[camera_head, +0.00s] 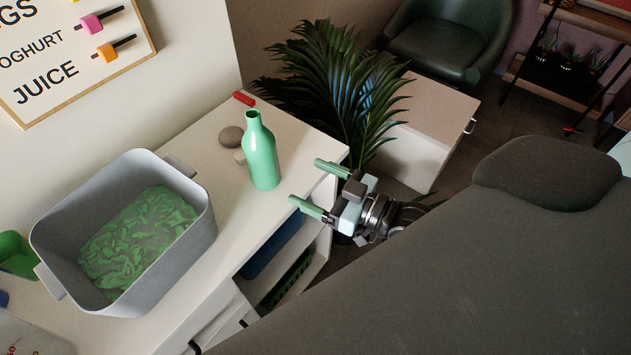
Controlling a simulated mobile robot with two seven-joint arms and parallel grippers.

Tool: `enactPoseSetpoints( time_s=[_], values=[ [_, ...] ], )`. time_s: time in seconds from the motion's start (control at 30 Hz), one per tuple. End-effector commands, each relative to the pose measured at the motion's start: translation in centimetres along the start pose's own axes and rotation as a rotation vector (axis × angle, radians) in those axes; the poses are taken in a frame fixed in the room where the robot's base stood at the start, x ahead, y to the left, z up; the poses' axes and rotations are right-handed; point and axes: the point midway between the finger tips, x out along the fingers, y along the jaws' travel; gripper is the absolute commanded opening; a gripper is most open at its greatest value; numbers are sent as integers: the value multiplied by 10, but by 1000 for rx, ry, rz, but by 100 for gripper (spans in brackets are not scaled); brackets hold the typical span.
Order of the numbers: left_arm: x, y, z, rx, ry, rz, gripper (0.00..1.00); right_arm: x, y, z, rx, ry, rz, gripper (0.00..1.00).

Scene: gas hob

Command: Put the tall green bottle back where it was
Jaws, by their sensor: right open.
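The tall green bottle (261,153) stands upright on the white counter (234,215), near its far right end. My right gripper (311,184) is at the counter's right edge, to the right of the bottle. Its two green-tipped fingers are spread apart and point left toward the bottle. Nothing is between the fingers, and they look apart from the bottle. My left gripper is not in view.
A grey basin (190,245) with green contents stands left of the bottle. Grey stones (231,137) and a small red object (244,98) lie behind the bottle. A leafy plant (335,85) and a white cabinet (425,125) stand beyond the counter. Open shelves (292,265) are below.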

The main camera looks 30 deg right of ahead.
Motion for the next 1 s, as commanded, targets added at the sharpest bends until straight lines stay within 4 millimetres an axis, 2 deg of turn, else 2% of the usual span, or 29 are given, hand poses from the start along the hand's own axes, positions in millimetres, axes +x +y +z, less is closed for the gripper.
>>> enactPoseSetpoints(
  time_s=[0.4, 0.47, 0.57, 0.67, 0.7, 0.8, 0.9, 1.0],
  values=[
    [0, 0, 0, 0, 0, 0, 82, -1, -1, 3, 3, -8, 3, 79],
    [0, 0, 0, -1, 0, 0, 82, -6, -5, 14, 14, -31, 10, 79],
    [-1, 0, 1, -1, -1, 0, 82, -24, -20, 50, 44, -118, 37, 79],
    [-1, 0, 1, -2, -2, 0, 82, -59, -45, 103, 91, -264, 81, 79],
    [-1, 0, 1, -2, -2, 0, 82, -77, -57, 126, 108, -333, 102, 79],
    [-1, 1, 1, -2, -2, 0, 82, -127, -88, 175, 150, -507, 154, 79],
    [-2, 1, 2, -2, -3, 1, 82, -177, -118, 211, 185, -669, 201, 79],
    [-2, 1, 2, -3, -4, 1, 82, -219, -142, 233, 209, -798, 237, 79]
  ],
)
